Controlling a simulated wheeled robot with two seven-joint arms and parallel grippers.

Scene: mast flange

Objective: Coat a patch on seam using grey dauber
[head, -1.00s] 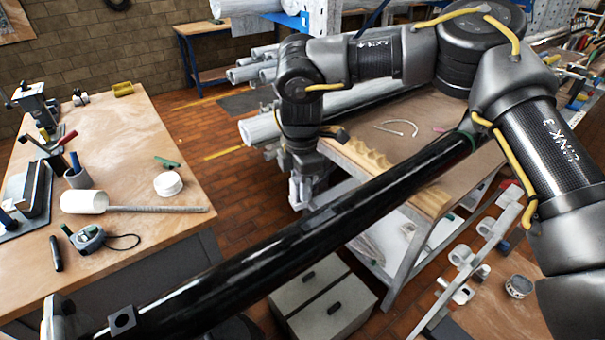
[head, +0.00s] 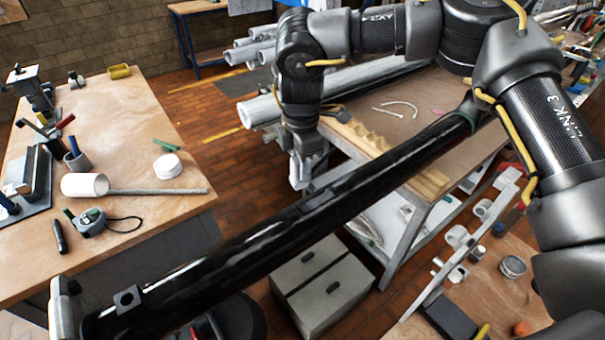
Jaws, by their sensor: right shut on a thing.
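The black mast (head: 250,243) is a long glossy tube running from the lower left to the upper right. A square block (head: 127,297) sits on its near end, and a green ring (head: 464,119) is around its far end. I cannot make out a seam or a coated patch on it. My right gripper (head: 301,172) points down just behind the middle of the mast and looks apart from it. It is shut on a small grey thing, taken to be the grey dauber, which is mostly hidden by the fingers. My left gripper is not in view.
A workbench (head: 440,95) stands behind the mast.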

